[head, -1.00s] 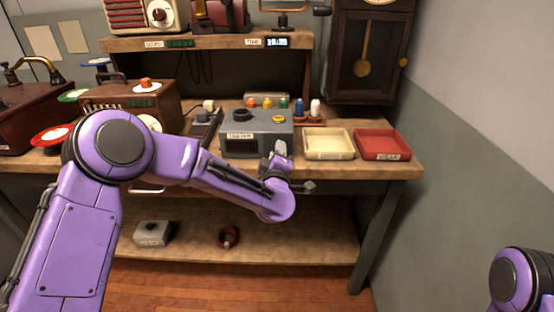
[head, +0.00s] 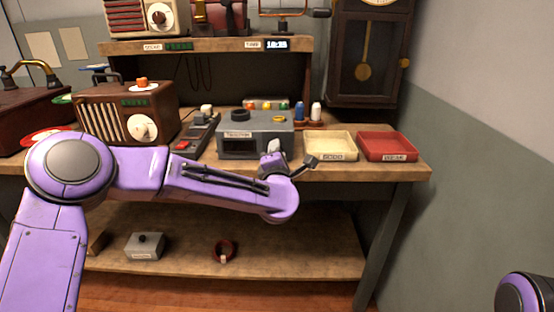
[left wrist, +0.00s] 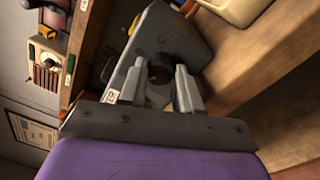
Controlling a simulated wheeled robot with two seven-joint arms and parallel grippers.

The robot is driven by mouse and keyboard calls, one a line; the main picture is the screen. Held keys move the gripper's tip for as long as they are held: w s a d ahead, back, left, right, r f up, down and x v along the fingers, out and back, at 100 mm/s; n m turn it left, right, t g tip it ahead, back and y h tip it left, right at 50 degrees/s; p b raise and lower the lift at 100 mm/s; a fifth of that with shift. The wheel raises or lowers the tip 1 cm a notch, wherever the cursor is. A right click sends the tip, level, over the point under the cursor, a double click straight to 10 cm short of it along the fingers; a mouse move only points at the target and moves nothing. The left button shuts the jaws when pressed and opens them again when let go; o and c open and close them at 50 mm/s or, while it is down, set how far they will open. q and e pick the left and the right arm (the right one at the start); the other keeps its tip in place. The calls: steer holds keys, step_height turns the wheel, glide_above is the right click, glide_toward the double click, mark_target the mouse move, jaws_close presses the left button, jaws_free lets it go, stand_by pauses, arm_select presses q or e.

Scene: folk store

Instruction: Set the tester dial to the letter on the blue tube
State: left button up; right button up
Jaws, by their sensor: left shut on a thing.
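The grey tester (head: 222,131) stands on the workbench, with a black round knob (head: 240,114) and a yellow round piece (head: 278,118) on top. My left gripper (head: 272,150) is at the right part of its front face. In the left wrist view its two fingers (left wrist: 158,88) are on either side of a dark round dial (left wrist: 160,70) on the tester, shut on it. The dial's markings and pointer cannot be read. A small blue upright piece (head: 299,110), perhaps the blue tube, stands behind the tester; no letter is legible. My right gripper is out of view.
A cream tray (head: 345,156) and a red tray (head: 386,157) lie right of the tester. A wooden radio (head: 105,110) and a dark device with a red button (head: 193,135) stand left. A rack with coloured tops (head: 265,103) is behind. A shelf (head: 205,46) overhangs the back.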

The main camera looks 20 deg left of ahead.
arm_select(q)
steer(key=shift+n+b, duration=0.3)
steer(key=shift+n, duration=0.2)
steer(key=o, duration=1.1)
steer(key=shift+c, duration=0.2)
steer(key=v, duration=1)
steer(key=shift+s+b, duration=0.3)
steer(key=shift+b, duration=0.15)
steer(key=shift+d, duration=0.15)
